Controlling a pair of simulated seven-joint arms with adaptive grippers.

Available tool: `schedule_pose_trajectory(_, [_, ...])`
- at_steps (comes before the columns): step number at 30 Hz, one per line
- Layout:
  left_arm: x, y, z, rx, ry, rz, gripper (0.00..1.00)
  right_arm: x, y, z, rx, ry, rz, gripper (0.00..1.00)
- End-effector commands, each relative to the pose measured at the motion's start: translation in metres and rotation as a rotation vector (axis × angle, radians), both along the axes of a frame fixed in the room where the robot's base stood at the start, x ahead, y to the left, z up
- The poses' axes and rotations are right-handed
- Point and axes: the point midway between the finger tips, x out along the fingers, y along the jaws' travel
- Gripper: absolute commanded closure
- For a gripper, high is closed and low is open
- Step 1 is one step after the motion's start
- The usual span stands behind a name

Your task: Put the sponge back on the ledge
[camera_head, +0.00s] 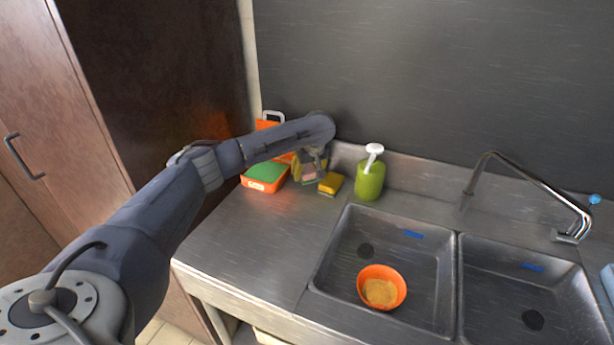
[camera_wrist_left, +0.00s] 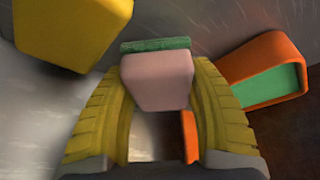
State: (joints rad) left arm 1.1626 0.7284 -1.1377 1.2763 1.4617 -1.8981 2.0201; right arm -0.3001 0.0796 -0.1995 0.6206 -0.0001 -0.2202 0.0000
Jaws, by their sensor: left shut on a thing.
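A pink sponge with a green scouring side (camera_wrist_left: 157,82) is between the yellow fingers of my left gripper (camera_wrist_left: 158,72) in the left wrist view. In the head view the left gripper (camera_head: 309,170) is low over the back left of the counter, shut on this sponge, which is small and partly hidden there. I cannot tell whether the sponge touches the surface below. A metal ledge (camera_head: 430,174) runs along the back wall. My right gripper is not in view.
A yellow sponge (camera_head: 331,183) lies just right of the gripper, beside a green soap bottle (camera_head: 369,182). An orange container with a green top (camera_head: 265,177) stands to the left. An orange bowl (camera_head: 381,287) sits in the left sink (camera_head: 340,262). The front left counter (camera_head: 240,240) is clear.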

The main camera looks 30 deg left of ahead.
Motion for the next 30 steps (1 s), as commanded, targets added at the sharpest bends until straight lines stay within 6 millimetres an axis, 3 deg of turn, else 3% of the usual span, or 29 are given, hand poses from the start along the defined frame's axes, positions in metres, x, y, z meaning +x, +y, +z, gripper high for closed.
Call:
schedule_pose_trajectory(6, [0.0, 0.0, -0.017, 0.002, 0.0, -0.001, 0.68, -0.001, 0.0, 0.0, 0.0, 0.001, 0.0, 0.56])
schedule_pose_trajectory(19, [0.0, 0.0, -0.021, 0.001, 0.0, -0.001, 0.68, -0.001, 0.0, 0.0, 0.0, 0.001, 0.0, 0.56])
schedule_pose_trajectory(20, [0.0, 0.0, -0.021, 0.001, 0.0, -0.001, 0.43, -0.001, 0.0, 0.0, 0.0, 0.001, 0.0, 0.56])
schedule_pose_trajectory(21, [0.0, 0.0, -0.02, 0.001, 0.0, -0.001, 0.38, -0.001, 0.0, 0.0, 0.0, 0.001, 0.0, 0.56])
schedule_pose_trajectory(30, [0.0, 0.0, -0.02, 0.001, 0.0, -0.001, 0.35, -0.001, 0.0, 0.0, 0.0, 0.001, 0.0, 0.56])
